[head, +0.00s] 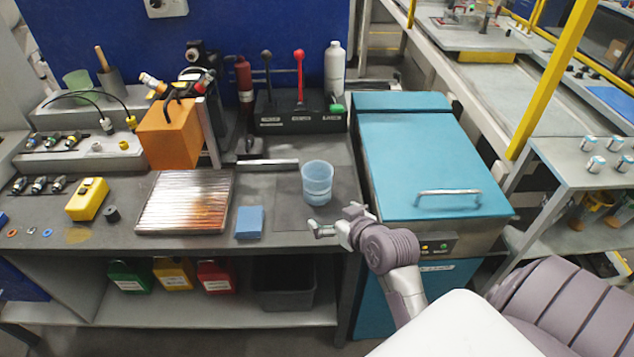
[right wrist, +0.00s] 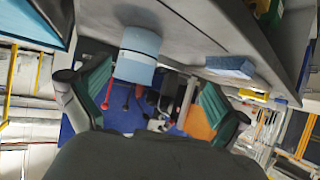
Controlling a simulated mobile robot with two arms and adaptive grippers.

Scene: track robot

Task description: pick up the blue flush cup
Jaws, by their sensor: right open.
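The blue flush cup (head: 317,184) is a translucent light-blue cup standing upright on the grey workbench, near its right end. It also shows in the right wrist view (right wrist: 138,55), upside down in that tilted picture and ahead of the fingers. My right gripper (head: 336,221) is open and empty at the bench's front edge, just in front of the cup and apart from it. In the right wrist view its two green-padded fingers (right wrist: 155,100) are spread wide. My left gripper is not in view.
A blue block (head: 249,222) lies left of the cup, beside a stained ribbed metal tray (head: 160,214). Behind the cup stand a black lever box (head: 300,122) and a white bottle (head: 335,70). A teal-lidded cabinet (head: 425,160) stands close on the right.

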